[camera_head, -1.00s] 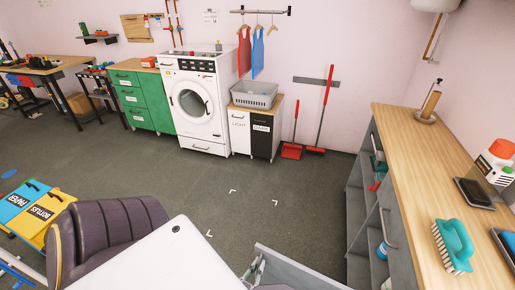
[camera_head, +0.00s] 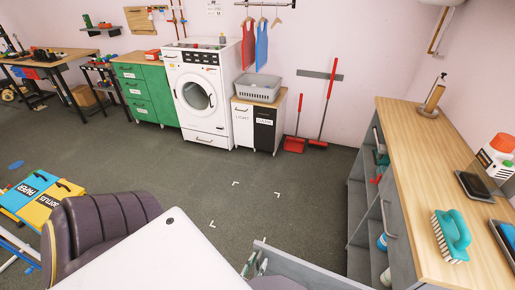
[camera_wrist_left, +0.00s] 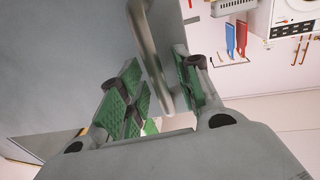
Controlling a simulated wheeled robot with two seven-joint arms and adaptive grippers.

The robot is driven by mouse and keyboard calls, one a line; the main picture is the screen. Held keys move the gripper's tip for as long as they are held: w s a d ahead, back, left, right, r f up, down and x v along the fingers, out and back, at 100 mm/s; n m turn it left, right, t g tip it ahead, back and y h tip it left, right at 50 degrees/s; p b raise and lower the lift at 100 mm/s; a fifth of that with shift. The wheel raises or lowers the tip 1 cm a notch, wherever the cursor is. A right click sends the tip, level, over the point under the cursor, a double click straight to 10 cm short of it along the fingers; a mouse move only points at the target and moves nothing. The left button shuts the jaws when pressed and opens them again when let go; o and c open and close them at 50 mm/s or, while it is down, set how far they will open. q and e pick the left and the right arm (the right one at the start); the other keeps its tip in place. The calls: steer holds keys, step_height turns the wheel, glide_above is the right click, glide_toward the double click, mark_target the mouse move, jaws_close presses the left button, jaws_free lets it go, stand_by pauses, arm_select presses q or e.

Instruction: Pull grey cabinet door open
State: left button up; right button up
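A grey cabinet door (camera_head: 315,273) stands swung out from the grey cabinet (camera_head: 405,255) on the right, at the bottom of the head view. My left gripper (camera_head: 255,265) is at the door's free edge, partly hidden by my white arm. In the left wrist view, the metal door handle (camera_wrist_left: 150,55) runs between the green-padded fingers of my left gripper (camera_wrist_left: 160,90). The fingers look spread around the handle, with a gap beside it. The grey door surface (camera_wrist_left: 60,60) fills the left of that view. My right gripper is not in view.
The wooden counter (camera_head: 425,170) holds a teal brush (camera_head: 452,235), a white and orange bottle (camera_head: 497,153) and trays. A dark chair (camera_head: 95,235) stands at lower left. A washing machine (camera_head: 200,95) stands at the back wall. The middle floor (camera_head: 260,195) is clear.

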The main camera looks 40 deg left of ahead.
mark_target(257, 259)
arm_select(q)
steer(key=shift+r, duration=5)
steer(key=shift+s, duration=0.1)
